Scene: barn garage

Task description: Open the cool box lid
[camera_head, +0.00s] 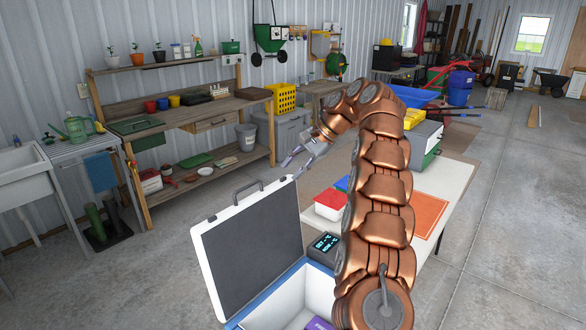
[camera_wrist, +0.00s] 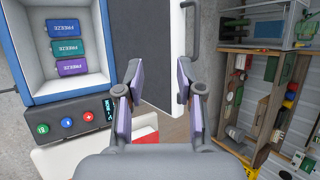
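The cool box (camera_head: 290,300) stands at the bottom of the head view, with its lid (camera_head: 250,245) raised, tilted back and wide open. The lid shows a dark inner panel, a white rim and a grey handle (camera_head: 248,188) on its far edge. The wrist view shows the box's inside (camera_wrist: 50,20) with freeze packs (camera_wrist: 66,47), and the lid (camera_wrist: 157,60) beyond my fingers. My gripper (camera_head: 294,166) is near the lid's upper right corner. In the wrist view my gripper (camera_wrist: 157,90) has its fingers apart with nothing held between them; contact with the lid cannot be told.
The box's control panel (camera_wrist: 75,122) has a display and several buttons. A red-lidded container (camera_head: 330,203) and an orange mat (camera_head: 416,212) lie on the table right of the box. A wooden workbench (camera_head: 190,112) stands behind.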

